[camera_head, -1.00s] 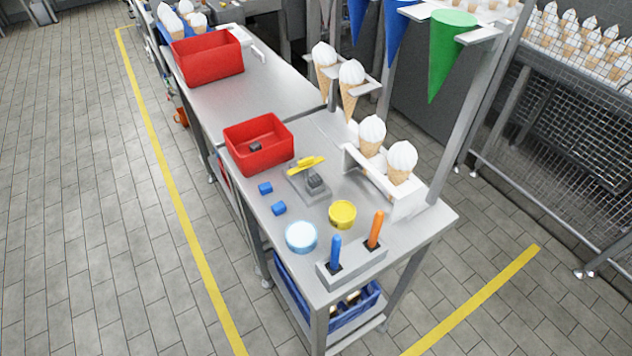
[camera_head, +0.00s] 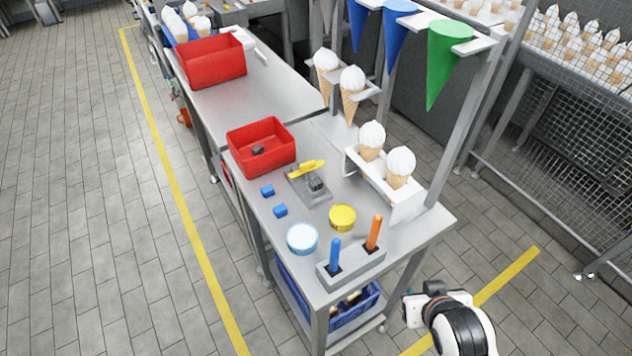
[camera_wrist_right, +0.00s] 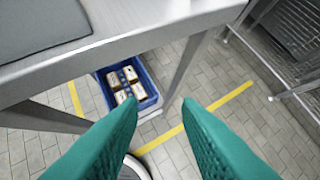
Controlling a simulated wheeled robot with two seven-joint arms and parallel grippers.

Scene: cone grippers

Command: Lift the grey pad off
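A grey pad (camera_head: 316,183) sits on a grey plate fixture (camera_head: 322,198) on the steel table, just in front of a yellow lever (camera_head: 307,168). A second dark grey piece (camera_head: 258,151) lies inside the nearer red bin (camera_head: 272,160). My right gripper (camera_head: 411,307) is low at the right, beyond the table's front right corner and well away from the pad. In the right wrist view its teal fingers (camera_wrist_right: 160,102) are apart with nothing between them. My left gripper is not in view.
Two blue blocks (camera_head: 280,210), a white-blue round tub (camera_head: 302,238), a yellow tub (camera_head: 342,217) and a box with blue and orange handles (camera_head: 350,266) stand near the fixture. A white cone holder (camera_head: 405,207) borders it at right. A blue crate (camera_wrist_right: 149,102) is under the table.

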